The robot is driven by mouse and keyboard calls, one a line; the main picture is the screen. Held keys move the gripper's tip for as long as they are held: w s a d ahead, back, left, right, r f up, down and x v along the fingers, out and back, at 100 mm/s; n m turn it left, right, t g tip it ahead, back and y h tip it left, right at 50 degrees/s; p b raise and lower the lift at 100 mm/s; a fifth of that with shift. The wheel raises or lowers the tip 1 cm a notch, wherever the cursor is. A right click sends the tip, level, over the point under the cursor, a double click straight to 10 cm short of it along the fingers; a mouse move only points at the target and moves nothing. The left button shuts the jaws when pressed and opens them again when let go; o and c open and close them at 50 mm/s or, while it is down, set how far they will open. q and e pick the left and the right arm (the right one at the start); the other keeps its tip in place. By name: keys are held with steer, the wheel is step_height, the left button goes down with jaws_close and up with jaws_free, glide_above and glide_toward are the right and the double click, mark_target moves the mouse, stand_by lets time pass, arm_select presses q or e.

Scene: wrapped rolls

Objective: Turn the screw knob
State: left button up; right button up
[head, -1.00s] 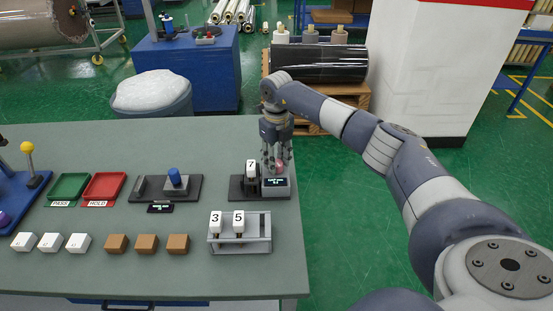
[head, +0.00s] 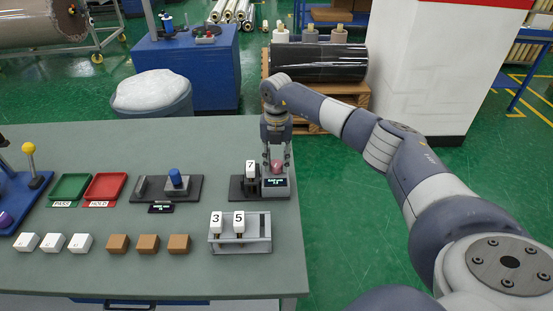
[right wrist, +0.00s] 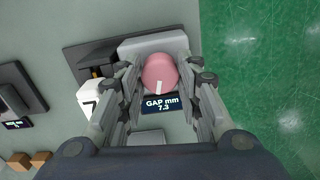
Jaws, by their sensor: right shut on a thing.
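The pink-red screw knob (head: 277,167) sits on top of a grey block device (head: 280,192) near the table's right edge. In the right wrist view the knob (right wrist: 160,74) shows a white pointer mark at its lower side, and the display (right wrist: 161,105) below it reads "GAP mm 7.3". My right gripper (head: 276,160) points down over the device and is shut on the knob, one finger on each side. In the right wrist view the gripper's fingers (right wrist: 162,79) flank it. My left gripper is not in view.
A white block marked 7 (head: 251,170) stands just left of the knob device. A grey rack (head: 240,246) holds blocks 3 and 5 in front. A blue-knobbed fixture (head: 177,180), two trays and small white and brown boxes lie further left. Green floor lies beyond the right edge.

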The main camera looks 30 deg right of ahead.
mark_target(276, 163)
steer(key=shift+m, duration=0.3)
steer(key=o, duration=1.1)
steer(key=shift+c, duration=0.2)
step_height(276, 163, up, 12)
